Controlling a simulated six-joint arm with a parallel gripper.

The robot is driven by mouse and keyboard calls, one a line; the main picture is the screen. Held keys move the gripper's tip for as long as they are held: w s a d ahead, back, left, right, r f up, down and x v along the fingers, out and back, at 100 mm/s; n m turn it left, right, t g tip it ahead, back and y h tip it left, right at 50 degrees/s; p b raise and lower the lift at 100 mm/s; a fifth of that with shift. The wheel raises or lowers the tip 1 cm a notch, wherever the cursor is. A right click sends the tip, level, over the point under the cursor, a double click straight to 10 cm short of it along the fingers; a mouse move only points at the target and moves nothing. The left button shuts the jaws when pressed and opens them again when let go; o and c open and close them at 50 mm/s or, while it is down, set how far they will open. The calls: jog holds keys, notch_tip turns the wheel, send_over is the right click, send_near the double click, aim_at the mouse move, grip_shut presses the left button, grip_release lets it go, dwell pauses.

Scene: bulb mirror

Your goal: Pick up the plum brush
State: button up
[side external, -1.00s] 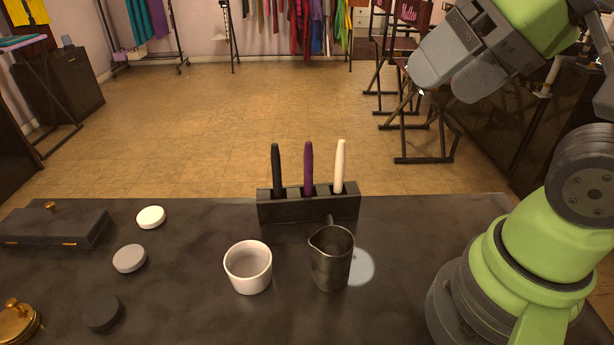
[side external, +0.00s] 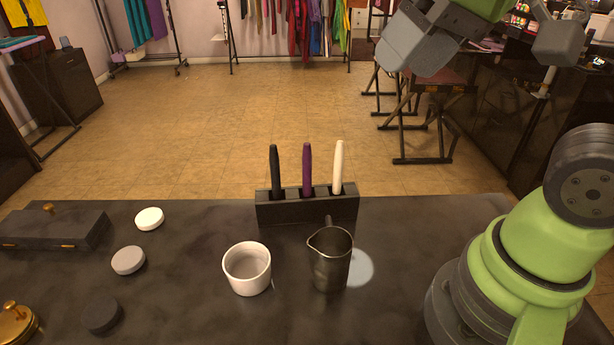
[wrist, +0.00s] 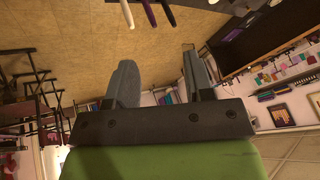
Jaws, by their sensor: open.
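The plum brush (side external: 307,170) stands upright in the middle slot of a dark holder (side external: 308,212) at the back of the dark table. A black brush (side external: 276,170) stands to its left and a cream brush (side external: 338,166) to its right. My gripper (side external: 410,62) is high at the upper right, well above and apart from the brushes. The wrist view shows its two grey fingers (wrist: 158,68) spread apart and empty. The plum brush (wrist: 150,13) is at that view's top edge, between the cream and black brushes, partly cut off.
A metal pitcher (side external: 330,262) stands in front of the holder, with a white cup (side external: 247,270) to its left. Round discs (side external: 128,260), a dark lidded box (side external: 52,229) and a brass-knobbed item (side external: 15,325) lie farther left. The space above the brushes is clear.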

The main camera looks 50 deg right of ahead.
jog(key=w+f+n+g, duration=0.1)
jog(key=w+g, duration=0.1)
jog(key=w, duration=0.4)
jog(key=n+g+h, duration=0.2)
jog(key=n+g, duration=0.1)
send_over(307, 143)
notch_tip(307, 143, down, 9)
jog(key=shift+w+a, duration=0.1)
jog(key=shift+w, duration=0.05)
jog(key=shift+g, duration=0.3)
notch_tip(307, 143, down, 4)
jog(key=shift+w+f, duration=0.1)
jog(key=shift+f, duration=0.1)
jog(key=shift+s+f, duration=0.2)
jog(key=shift+f, duration=2.8)
grip_shut()
